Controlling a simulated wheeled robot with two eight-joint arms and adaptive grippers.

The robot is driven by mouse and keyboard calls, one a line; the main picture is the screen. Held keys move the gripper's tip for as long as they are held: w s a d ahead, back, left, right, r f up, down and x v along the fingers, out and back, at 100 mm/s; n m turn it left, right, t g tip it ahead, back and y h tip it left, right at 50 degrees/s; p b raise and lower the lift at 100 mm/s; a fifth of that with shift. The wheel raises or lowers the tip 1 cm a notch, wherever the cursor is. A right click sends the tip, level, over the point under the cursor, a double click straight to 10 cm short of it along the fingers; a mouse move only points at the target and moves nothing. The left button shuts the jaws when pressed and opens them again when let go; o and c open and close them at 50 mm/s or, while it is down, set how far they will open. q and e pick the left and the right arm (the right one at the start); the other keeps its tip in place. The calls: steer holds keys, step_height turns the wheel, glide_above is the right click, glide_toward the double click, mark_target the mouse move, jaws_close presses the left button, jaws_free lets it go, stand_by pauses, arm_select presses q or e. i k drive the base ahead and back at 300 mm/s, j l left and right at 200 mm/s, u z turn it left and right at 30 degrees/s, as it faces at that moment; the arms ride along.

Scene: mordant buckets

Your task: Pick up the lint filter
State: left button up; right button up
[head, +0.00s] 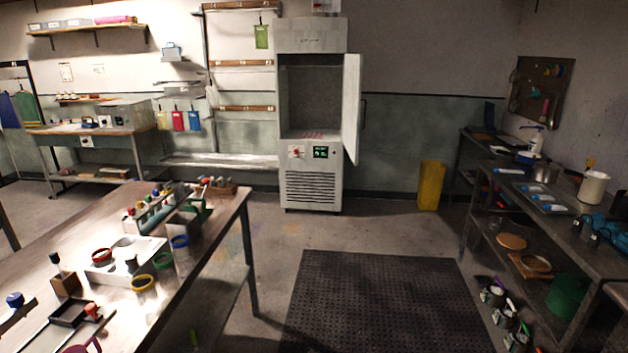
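I cannot make out the lint filter for certain. A tall grey cabinet (312,186) stands against the back wall with its door (351,108) swung open to the right. Its inside looks empty apart from a small reddish patterned patch (313,134) on its floor, too small to identify. Below are a control panel with a red knob and a green display, and a slatted grille. Neither of my grippers shows in the head view.
A wooden table (60,236) with jars, bottles and trays fills the left front. A dark perforated mat (385,300) lies on the floor. A yellow bin (430,185) stands right of the cabinet. A cluttered metal bench (560,225) runs along the right. The floor before the cabinet is clear.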

mark_target(174, 51)
steer(key=i+z, duration=0.1)
steer(key=i, duration=2.3)
steer(key=i+u, duration=0.1)
steer(key=i, duration=0.7)
steer(key=i+l+u, duration=0.1)
steer(key=i, duration=0.65)
steer(key=i+l+u, duration=0.15)
steer(key=i, duration=0.65)
steer(key=i+j+u, duration=0.2)
steer(key=i+u, duration=0.2)
steer(key=i+j+u, duration=0.1)
steer(key=i+u, duration=0.25)
steer(key=i, duration=0.15)
steer(key=i+l+u, duration=0.1)
steer(key=i+u, duration=0.3)
steer(key=i+l+u, duration=0.2)
steer(key=i+u, duration=0.15)
steer(key=i, duration=0.15)
steer(key=i+j+u, duration=0.1)
steer(key=i+u, duration=0.15)
steer(key=i, duration=1.65)
